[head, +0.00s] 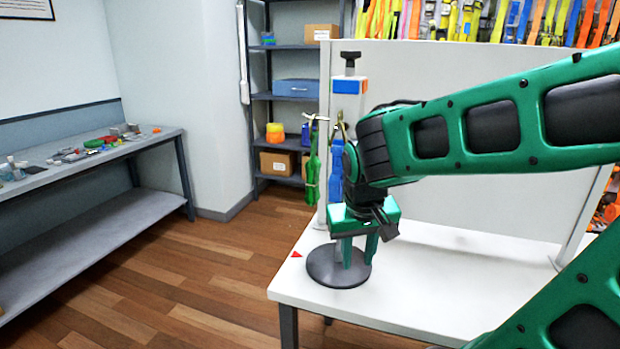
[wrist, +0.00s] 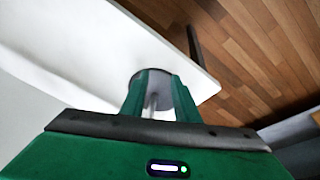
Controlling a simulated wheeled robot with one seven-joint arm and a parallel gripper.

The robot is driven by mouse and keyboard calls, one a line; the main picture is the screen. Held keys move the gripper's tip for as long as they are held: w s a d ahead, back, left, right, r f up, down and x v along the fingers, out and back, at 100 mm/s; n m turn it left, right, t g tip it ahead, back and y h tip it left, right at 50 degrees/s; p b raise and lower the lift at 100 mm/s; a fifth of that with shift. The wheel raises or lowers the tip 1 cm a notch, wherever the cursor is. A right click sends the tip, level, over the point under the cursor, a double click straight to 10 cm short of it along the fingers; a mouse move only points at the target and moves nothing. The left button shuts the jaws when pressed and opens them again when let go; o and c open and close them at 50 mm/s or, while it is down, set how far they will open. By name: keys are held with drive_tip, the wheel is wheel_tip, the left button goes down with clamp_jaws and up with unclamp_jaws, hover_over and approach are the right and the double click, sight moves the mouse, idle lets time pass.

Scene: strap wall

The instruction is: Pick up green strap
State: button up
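The green strap (head: 313,172) hangs in a narrow bundle from a hook at the left of a display stand, in the head view. A blue strap (head: 337,165) hangs beside it, partly hidden by my arm. The stand has a round dark base (head: 325,268) on the white table. My gripper (head: 359,257) points down over the base, right of and lower than the green strap, apart from it. Its fingers are apart with nothing held between them; they also show in the wrist view (wrist: 160,78). The green strap is not seen in the wrist view.
The white table (head: 420,290) carries a white panel (head: 450,130) behind my arm. A small red triangle (head: 296,254) lies near the table's left corner. A grey bench (head: 50,165) with small items stands left, shelves (head: 262,95) at the back. The floor between is clear.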

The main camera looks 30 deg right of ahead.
drive_tip(key=w+a+r+n+t, duration=0.25)
drive_tip(key=w+a, duration=0.25)
drive_tip(key=w, duration=0.5)
drive_tip(key=m+t+h, duration=0.3)
drive_tip(key=m+h, duration=0.6)
approach(316, 152)
drive_tip(key=w+d+f, duration=0.1)
drive_tip(key=w+d, duration=0.1)
drive_tip(key=shift+w, duration=0.1)
drive_tip(key=shift+g, duration=0.25)
drive_tip(key=x, duration=1)
drive_tip(key=shift+w, duration=0.15)
clamp_jaws()
